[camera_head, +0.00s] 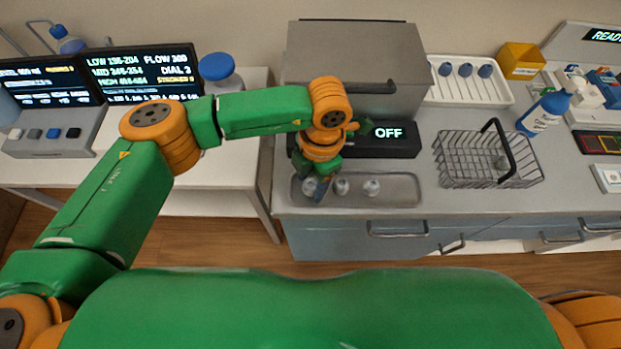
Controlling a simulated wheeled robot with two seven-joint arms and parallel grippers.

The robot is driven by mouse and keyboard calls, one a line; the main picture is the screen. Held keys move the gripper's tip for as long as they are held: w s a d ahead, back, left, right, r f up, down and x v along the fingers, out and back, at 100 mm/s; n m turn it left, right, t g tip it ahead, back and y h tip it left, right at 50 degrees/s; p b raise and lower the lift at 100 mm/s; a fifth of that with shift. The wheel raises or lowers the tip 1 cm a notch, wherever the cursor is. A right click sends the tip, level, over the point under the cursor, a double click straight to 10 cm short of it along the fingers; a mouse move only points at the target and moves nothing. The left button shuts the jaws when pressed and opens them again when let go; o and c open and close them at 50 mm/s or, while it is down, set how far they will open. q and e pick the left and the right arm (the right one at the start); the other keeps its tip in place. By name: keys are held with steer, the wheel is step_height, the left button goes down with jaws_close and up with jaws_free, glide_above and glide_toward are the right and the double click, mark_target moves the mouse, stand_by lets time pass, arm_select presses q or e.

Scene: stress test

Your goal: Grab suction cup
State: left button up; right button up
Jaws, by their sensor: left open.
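My left gripper (323,188) points down at the left part of a shallow grey metal tray (405,190) on the counter. It is open, with its fingers at or just above the leftmost of three small pale rounded pieces, which may be suction cups. The leftmost piece (309,186) is partly hidden by the fingers, and I cannot tell whether they touch it. The middle piece (341,186) is just right of the fingers. The right piece (372,187) stands clear. My right gripper is out of view.
A grey metal box (352,60) and a black "OFF" display (388,133) stand behind the tray. A wire basket (470,160), blue bottle (545,112), white rack with blue-topped pieces (500,95) and yellow bin (520,61) are right.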

arm_select(q)
steer(key=shift+w+f, duration=0.25)
steer(key=shift+w, duration=0.05)
steer(key=shift+s+r, duration=0.1)
steer(key=shift+s, duration=0.1)
jaws_close()
steer(key=shift+w, duration=0.1)
